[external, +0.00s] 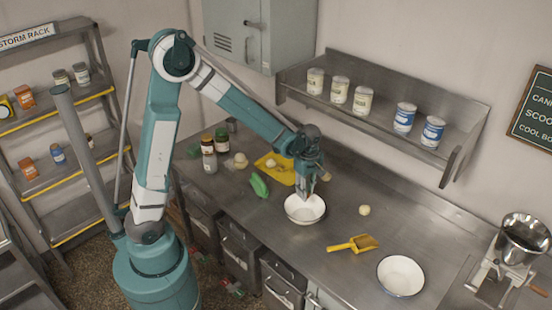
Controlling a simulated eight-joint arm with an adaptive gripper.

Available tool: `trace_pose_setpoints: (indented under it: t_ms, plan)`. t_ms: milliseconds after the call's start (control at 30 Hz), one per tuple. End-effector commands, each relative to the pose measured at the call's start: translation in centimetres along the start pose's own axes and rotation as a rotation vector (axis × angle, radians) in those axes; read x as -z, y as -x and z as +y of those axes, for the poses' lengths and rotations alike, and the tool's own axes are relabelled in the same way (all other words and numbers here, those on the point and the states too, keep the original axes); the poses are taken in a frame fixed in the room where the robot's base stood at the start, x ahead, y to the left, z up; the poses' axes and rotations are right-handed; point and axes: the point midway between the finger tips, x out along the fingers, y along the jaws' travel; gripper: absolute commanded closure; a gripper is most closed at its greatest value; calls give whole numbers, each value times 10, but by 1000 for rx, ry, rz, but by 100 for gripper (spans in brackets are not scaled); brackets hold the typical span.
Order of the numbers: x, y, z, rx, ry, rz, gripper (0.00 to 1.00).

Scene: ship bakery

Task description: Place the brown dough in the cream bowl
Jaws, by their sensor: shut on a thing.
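My gripper (314,188) points down above the rear of a pale bowl (304,211) with a dark rim, near the middle of the counter. It is shut on a small tan-brown lump, the brown dough (325,177), partly hidden by the fingers. A second pale bowl (401,277) with a dark rim stands at the front right and looks empty. Both bowls look whitish, so I cannot tell for sure by colour which is the cream one. The nearer bowl's inside looks empty where it shows.
A pale dough ball (364,210) and a yellow scoop (354,244) lie right of the nearer bowl. A yellow tray (284,178), a green object (259,186) and jars (208,145) stand left. A grinder (515,250) is at right. A wall shelf (385,120) hangs behind.

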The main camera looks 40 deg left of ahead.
Motion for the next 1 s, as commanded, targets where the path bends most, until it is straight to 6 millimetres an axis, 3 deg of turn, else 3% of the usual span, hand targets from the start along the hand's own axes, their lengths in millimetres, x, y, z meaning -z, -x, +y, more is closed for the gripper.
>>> trace_pose_setpoints:
  t_ms: [700, 1000]
  plan:
    - [0, -62, 0, 0, 0, 0, 88]
    - [0, -75, 0, 0, 0, 0, 88]
